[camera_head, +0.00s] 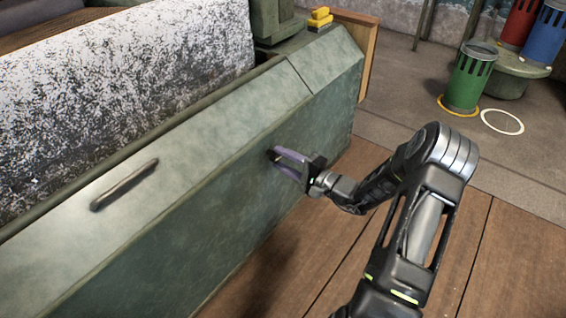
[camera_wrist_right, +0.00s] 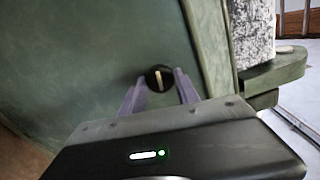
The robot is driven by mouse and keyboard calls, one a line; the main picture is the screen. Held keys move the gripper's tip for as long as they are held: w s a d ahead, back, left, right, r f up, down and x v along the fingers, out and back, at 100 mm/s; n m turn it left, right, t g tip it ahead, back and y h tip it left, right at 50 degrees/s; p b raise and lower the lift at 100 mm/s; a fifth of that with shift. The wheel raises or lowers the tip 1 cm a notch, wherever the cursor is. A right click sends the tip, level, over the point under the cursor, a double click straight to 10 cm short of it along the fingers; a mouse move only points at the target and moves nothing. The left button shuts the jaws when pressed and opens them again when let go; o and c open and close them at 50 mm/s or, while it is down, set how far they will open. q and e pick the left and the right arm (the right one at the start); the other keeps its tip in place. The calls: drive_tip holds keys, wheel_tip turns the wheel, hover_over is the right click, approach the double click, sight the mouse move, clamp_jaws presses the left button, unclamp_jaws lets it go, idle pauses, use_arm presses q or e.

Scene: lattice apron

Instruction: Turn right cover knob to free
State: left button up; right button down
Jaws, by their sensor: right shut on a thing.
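The right cover knob (camera_wrist_right: 159,79) is a small black round knob with a pale bar across its face, on the green cover's front panel. In the right wrist view the pale bar stands nearly upright, tilted slightly. My right gripper (camera_wrist_right: 160,88) has its two purple fingers on either side of the knob and is shut on it. In the head view the right gripper (camera_head: 274,156) reaches the front panel of the green cover (camera_head: 230,215), and its fingers mostly hide the knob. My left gripper is not in view.
A dark bar handle (camera_head: 125,185) sits on the cover's sloped top, left of my right gripper. A speckled white roll or slab (camera_head: 130,85) lies behind. Yellow blocks (camera_head: 320,18) rest at the back. A green bin (camera_head: 470,78) stands on the floor at right.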

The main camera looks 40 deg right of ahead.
drive_tip(key=shift+n+b, duration=0.45)
drive_tip(key=shift+n, duration=0.55)
drive_tip(key=c, duration=0.9)
unclamp_jaws()
drive_tip(key=shift+s, duration=0.1)
drive_tip(key=p+v, duration=0.2)
drive_tip(key=v, duration=0.5)
drive_tip(key=shift+s, duration=0.3)
drive_tip(key=shift+d, duration=0.15)
